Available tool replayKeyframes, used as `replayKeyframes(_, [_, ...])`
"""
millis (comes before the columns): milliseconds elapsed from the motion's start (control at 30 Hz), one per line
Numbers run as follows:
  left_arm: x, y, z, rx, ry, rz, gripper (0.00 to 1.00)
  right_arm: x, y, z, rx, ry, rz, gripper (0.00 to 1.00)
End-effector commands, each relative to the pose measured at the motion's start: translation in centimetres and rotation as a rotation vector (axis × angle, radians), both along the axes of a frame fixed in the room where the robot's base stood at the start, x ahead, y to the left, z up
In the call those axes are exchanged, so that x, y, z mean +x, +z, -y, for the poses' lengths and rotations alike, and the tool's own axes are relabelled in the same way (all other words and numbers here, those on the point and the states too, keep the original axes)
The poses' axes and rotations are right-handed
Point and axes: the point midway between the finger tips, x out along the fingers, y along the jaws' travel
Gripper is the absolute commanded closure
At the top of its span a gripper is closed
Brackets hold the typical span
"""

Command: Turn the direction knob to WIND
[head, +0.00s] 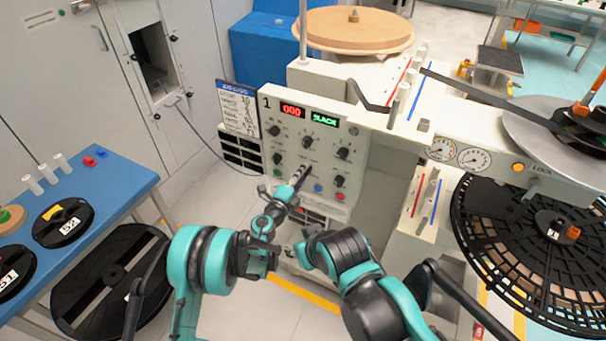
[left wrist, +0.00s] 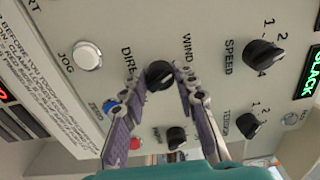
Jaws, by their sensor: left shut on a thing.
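The control panel (head: 270,150) of station 1 stands in front of me, with a red "000" display and a green display reading SLACK. The direction knob (left wrist: 159,74) is a black round knob beside the printed words "DIRE..." and "WIND" in the left wrist view. My left gripper (head: 304,172) reaches the panel's middle in the head view, and its fingers hide most of the knob there. In the left wrist view, the left gripper (left wrist: 160,80) has a purple-grey finger on each side of the knob and is shut on it. I cannot tell where the knob points.
Nearby are the SPEED knob (left wrist: 263,54), the TENSION knob (left wrist: 248,124), the white JOG button (left wrist: 88,55), a blue button (left wrist: 110,107) and a red button (left wrist: 135,144). A blue table (head: 105,200) with reels stands left. A large black reel (head: 500,235) lies right.

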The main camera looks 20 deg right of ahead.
Motion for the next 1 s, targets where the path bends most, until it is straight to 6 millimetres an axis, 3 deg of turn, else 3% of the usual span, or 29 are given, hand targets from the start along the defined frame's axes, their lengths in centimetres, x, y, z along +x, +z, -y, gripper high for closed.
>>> replayKeyframes(567, [0.11, 0.0, -0.07, -0.021, 0.003, -0.027, 1.0, 0.0, 0.0, 0.0, 0.0, 0.0, 0.0, 0.6])
replayKeyframes(600, [0.11, -0.01, -0.07, -0.02, 0.003, -0.026, 0.63, 0.0, 0.0, 0.0, 0.0, 0.0, 0.0, 0.6])
replayKeyframes(667, [0.09, -0.01, -0.07, -0.02, 0.003, -0.026, 0.51, 0.0, 0.0, 0.0, 0.0, 0.0, 0.0, 0.6])
replayKeyframes(1000, [-0.14, -0.01, -0.27, -0.02, 0.001, -0.025, 0.51, 0.0, 0.0, 0.0, 0.0, 0.0, 0.0, 0.6])
